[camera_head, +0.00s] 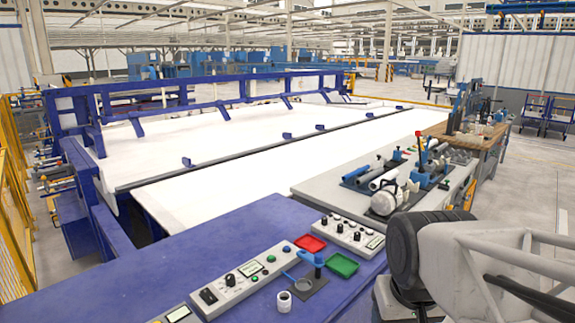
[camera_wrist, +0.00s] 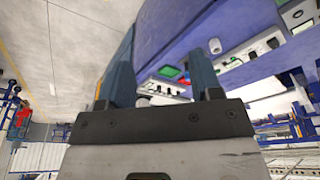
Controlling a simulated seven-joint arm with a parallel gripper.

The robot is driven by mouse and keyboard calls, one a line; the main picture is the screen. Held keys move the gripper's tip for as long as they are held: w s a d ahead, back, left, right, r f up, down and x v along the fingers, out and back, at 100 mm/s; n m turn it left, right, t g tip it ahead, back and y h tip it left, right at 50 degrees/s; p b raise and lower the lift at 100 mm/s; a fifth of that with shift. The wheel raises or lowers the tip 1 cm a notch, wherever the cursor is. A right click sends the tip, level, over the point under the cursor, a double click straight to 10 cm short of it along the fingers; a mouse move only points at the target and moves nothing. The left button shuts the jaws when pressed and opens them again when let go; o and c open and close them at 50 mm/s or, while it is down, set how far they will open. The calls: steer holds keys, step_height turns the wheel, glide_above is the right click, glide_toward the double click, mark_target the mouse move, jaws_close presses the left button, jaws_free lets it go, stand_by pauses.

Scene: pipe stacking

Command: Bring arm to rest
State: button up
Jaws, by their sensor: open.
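My gripper (camera_wrist: 162,78) shows in the wrist view with its two dark fingers spread apart and nothing visible between them. It is above and away from the blue bench (camera_head: 200,255), which also shows beyond the fingers in the wrist view (camera_wrist: 185,22). In the head view my arm is at the lower right, and the gripper's fingers cannot be made out there. On the bench are a white hollow pipe piece (camera_head: 284,301) and a blue upright part (camera_head: 318,262) on a dark plate. A red tray (camera_head: 311,244) and a green tray (camera_head: 342,265) sit beside them.
Control panels (camera_head: 245,276) with knobs and buttons lie along the bench. A grey worktop (camera_head: 335,181) with several tools and a wooden table (camera_head: 470,138) stand behind to the right. A large white table (camera_head: 240,135) with blue rails fills the middle. Open floor (camera_head: 535,190) lies at the right.

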steer(key=shift+s+d+f, duration=0.2)
steer(key=shift+s, duration=0.55)
steer(key=shift+s+d+f, duration=0.15)
steer(key=shift+s+d, duration=0.05)
steer(key=shift+s, duration=0.5)
